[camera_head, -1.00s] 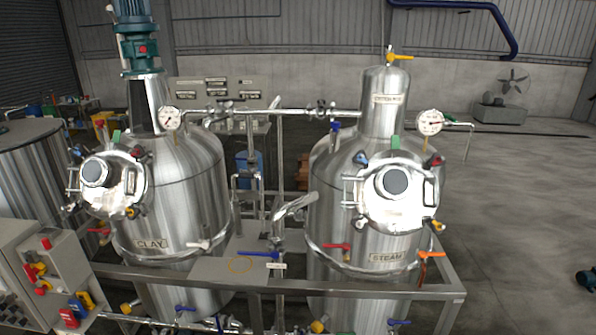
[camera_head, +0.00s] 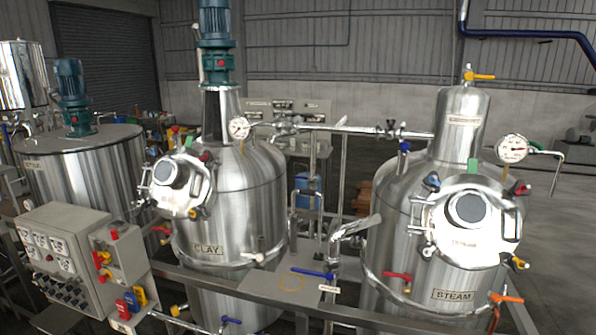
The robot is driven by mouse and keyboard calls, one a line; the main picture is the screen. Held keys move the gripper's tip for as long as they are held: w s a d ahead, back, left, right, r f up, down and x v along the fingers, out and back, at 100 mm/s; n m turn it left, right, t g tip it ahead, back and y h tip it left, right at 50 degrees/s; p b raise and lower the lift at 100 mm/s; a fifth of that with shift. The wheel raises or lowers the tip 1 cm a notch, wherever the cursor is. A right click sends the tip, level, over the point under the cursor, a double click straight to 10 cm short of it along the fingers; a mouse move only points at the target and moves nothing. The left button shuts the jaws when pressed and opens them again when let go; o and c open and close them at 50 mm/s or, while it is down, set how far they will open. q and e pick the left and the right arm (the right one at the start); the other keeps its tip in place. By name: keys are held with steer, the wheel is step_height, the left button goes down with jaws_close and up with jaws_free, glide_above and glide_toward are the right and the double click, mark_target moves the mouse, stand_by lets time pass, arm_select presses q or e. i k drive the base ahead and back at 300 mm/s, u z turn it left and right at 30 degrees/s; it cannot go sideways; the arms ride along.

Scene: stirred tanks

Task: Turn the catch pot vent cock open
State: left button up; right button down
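The catch pot (camera_head: 458,143) is a steel domed cylinder on top of the tank labelled STEAM (camera_head: 400,230), at the right. It bears a small plate whose lettering is hard to read. The vent cock (camera_head: 480,76) sits on a short pipe at its top. Its yellow lever lies roughly level and points right. Neither gripper is in view.
The tank labelled CLAY (camera_head: 225,228) stands left of the STEAM tank, with a green motor (camera_head: 214,50) above it. A frame rail (camera_head: 240,295) runs across the front. A control box (camera_head: 65,255) stands at front left. A dial gauge (camera_head: 512,149) is right of the catch pot.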

mark_target(468, 76)
steer(key=z, duration=0.3)
steer(key=i, duration=0.3)
steer(key=z, duration=0.9)
steer(key=i, duration=1.05)
steer(key=u, duration=0.15)
